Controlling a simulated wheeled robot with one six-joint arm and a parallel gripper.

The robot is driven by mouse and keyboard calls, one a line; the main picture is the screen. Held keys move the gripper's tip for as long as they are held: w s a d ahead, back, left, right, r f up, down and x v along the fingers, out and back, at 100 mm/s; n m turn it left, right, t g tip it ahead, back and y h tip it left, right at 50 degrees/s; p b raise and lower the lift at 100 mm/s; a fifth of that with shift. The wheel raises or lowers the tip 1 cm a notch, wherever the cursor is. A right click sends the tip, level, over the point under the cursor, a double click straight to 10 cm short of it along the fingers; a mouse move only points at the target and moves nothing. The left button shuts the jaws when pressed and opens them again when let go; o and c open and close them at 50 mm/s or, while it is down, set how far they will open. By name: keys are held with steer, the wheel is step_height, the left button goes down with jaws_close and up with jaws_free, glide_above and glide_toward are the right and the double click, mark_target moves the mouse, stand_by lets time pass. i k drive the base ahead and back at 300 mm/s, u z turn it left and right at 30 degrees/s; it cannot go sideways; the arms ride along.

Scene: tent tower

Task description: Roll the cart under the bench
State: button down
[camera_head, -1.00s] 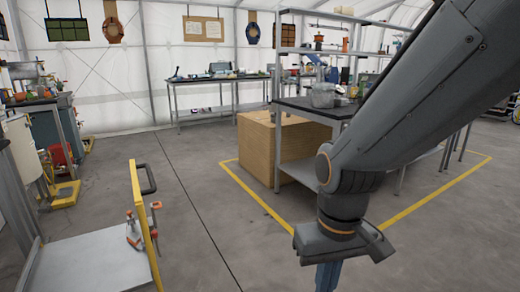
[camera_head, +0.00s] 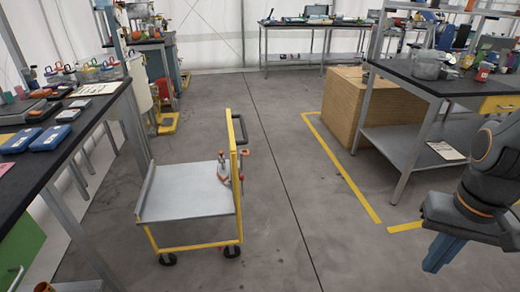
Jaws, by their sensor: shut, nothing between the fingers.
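The cart (camera_head: 192,192) stands on the floor left of centre, with a flat grey deck, yellow frame and dark casters. Its upright yellow end panel has a dark push handle (camera_head: 241,128) on the right side. Small orange-and-grey clamps (camera_head: 223,172) are at the panel. A bench (camera_head: 62,112) with a dark top and grey legs is at the left, beside the cart with a gap. Another bench (camera_head: 440,84) with a lower shelf stands at the right. My gripper (camera_head: 438,262) hangs at the lower right, pointing down, shut and empty, well apart from the cart.
A wooden crate (camera_head: 365,105) stands by the right bench, inside yellow floor lines (camera_head: 345,175). A far table (camera_head: 310,30) is along the tent wall. The floor between cart and yellow line is clear. Blue boxes (camera_head: 48,138) lie on the left bench.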

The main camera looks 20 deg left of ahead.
mark_target(191, 192)
steer(key=z, duration=0.15)
steer(key=i, duration=0.75)
steer(key=u, duration=1.65)
steer(key=k, duration=0.6)
steer(key=z, duration=0.35)
steer(key=i, duration=1.45)
steer(key=z, duration=0.05)
